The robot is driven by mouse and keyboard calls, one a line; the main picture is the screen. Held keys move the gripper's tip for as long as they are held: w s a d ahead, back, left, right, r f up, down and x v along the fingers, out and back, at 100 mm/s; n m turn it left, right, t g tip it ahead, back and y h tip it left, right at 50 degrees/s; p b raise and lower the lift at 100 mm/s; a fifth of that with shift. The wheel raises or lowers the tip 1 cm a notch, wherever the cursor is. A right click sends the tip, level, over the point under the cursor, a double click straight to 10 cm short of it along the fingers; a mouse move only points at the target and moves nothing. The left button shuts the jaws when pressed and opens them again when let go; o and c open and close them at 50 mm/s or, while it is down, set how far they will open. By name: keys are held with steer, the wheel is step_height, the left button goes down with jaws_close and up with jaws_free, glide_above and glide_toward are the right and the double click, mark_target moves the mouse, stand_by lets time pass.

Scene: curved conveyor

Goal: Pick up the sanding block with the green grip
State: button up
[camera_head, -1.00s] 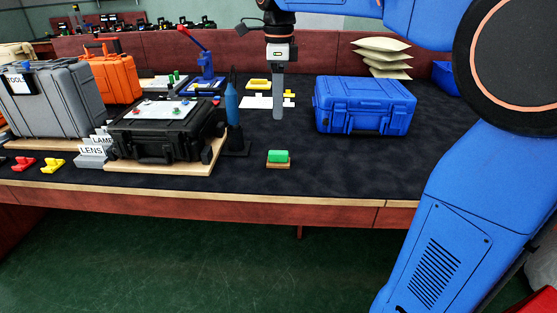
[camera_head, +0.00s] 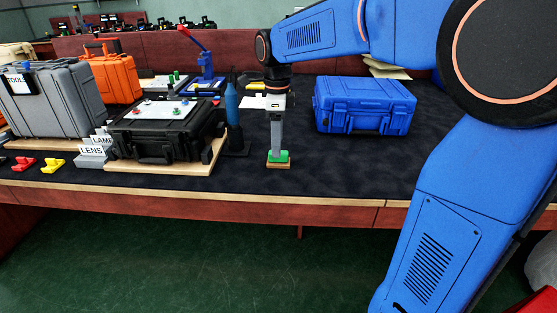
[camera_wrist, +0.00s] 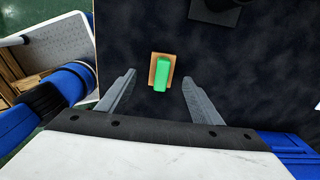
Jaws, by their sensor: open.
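The sanding block with the green grip (camera_head: 279,163) sits on the dark bench mat near the front edge. It has a tan base and a green top. In the wrist view the block (camera_wrist: 162,73) lies ahead of the fingertips, roughly centred between them. My gripper (camera_head: 278,152) points down at the block in the head view, and its fingers hide part of the green grip. In the wrist view my gripper (camera_wrist: 160,80) has its two grey fingers spread apart, with nothing held between them. I cannot tell exactly how high the fingertips are above the block.
A blue bottle (camera_head: 232,110) on a dark stand and a black case (camera_head: 165,136) on a wooden board stand left of the block. A blue case (camera_head: 365,105) stands behind right. The mat (camera_head: 345,165) to the right is clear.

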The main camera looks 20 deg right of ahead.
steer(key=shift+w+d+f, duration=0.1)
steer(key=shift+d+f, duration=0.05)
steer(key=shift+f, duration=1.15)
steer(key=shift+d+f, duration=0.1)
steer(key=shift+f, duration=1.2)
steer(key=shift+c, duration=0.6)
steer(key=c, duration=1.1)
steer(key=shift+o, duration=0.2)
step_height(320, 180, up, 10)
steer(key=shift+r, duration=0.1)
